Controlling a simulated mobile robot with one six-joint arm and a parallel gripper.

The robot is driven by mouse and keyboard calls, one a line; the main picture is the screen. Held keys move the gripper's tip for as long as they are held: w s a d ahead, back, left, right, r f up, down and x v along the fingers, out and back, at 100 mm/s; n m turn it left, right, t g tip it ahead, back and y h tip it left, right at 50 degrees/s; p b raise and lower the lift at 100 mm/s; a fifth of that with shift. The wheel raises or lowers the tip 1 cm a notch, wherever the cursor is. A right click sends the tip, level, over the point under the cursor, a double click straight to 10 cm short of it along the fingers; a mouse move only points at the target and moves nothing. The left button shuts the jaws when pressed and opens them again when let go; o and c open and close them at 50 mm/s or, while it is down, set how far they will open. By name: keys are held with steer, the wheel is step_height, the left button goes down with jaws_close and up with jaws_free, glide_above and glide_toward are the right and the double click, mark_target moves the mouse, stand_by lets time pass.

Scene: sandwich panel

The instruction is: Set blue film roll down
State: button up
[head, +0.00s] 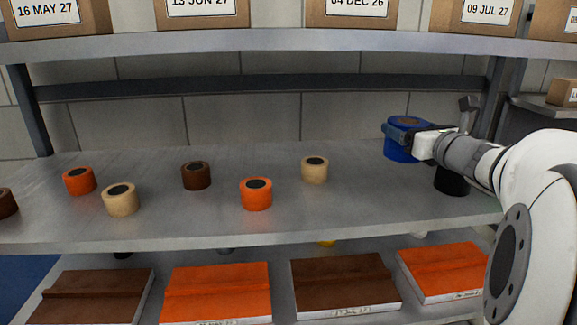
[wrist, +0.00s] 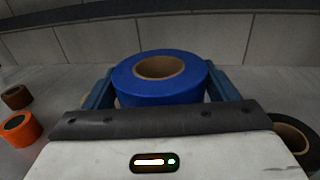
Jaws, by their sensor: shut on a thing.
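The blue film roll (head: 402,150) is at the right end of the grey shelf in the head view, upright with its hole facing up. It also shows in the wrist view (wrist: 160,97), with a brown core. My gripper (head: 404,132) is shut on it, one blue finger on each side; the fingers also show in the wrist view (wrist: 160,85). Whether the roll's underside touches the shelf (head: 320,222) cannot be told, as the gripper hides its base in the wrist view.
A black roll (head: 451,181) stands close by, under my wrist. Orange (head: 256,195), brown (head: 196,176) and cream (head: 315,169) rolls stand further left. Dated boxes (head: 362,14) line the upper shelf. Orange and brown panels (head: 345,284) lie below. The shelf between the blue and cream rolls is clear.

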step_height(320, 180, down, 10)
steer(key=shift+r+p, duration=0.1)
steer(key=shift+p, duration=0.35)
steer(key=shift+s+a, duration=0.1)
steer(key=shift+f+b, duration=0.25)
steer(key=shift+b, duration=0.05)
steer(key=o, duration=1.1)
steer(key=shift+r, duration=0.1)
